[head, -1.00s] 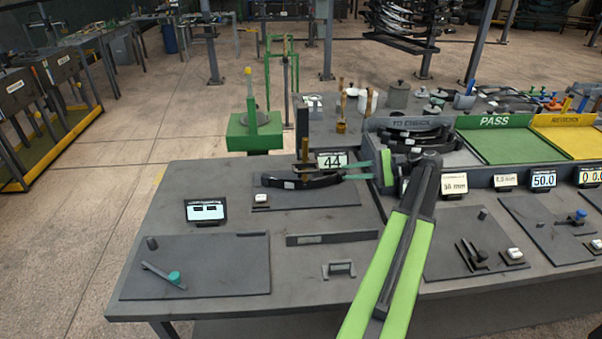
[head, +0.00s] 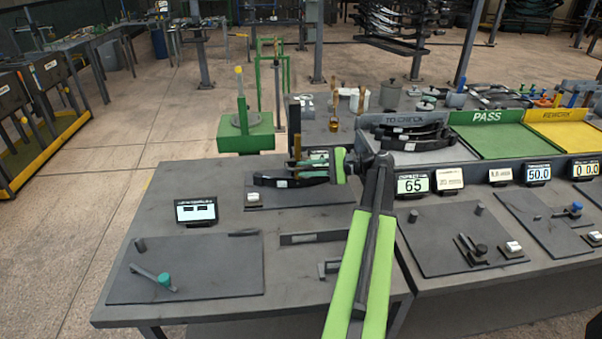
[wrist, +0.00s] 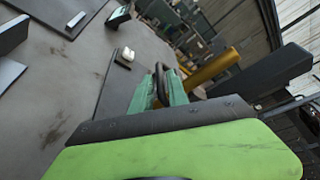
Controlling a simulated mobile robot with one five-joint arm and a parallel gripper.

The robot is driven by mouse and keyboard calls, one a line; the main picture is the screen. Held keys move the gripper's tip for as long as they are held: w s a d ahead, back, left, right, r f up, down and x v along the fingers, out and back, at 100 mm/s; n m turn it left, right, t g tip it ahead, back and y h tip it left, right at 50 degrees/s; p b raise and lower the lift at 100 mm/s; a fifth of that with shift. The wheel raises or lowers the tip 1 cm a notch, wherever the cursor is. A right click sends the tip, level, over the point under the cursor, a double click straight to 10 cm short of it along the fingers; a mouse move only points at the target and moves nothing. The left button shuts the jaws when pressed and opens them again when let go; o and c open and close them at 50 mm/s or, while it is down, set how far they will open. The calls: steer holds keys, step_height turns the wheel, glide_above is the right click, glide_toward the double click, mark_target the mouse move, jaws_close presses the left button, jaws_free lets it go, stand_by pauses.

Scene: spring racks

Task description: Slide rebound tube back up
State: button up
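The brass rebound tube (head: 297,146) stands upright over a dark leaf spring (head: 268,181) on the back part of the bench. It also shows as a yellow-brass cylinder in the wrist view (wrist: 214,67), just beyond my fingertips. My gripper (head: 318,167) reaches in from the right, close to the tube, above the right end of the spring. In the wrist view its two green fingers (wrist: 162,88) stand apart. A dark curved piece shows between them, likely the spring's end. I cannot tell whether they touch it. The tube's foot is partly hidden.
A tall dark block (wrist: 262,70) stands beside the tube. A white button (head: 253,197) and a tilted display (head: 196,211) lie in front of the spring. A display reading 65 (head: 412,185) stands right of my gripper. A TO CHECK tray (head: 385,118) holds springs.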

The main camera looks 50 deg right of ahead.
steer(key=shift+x, duration=1.05)
jaws_close()
stand_by(0.6)
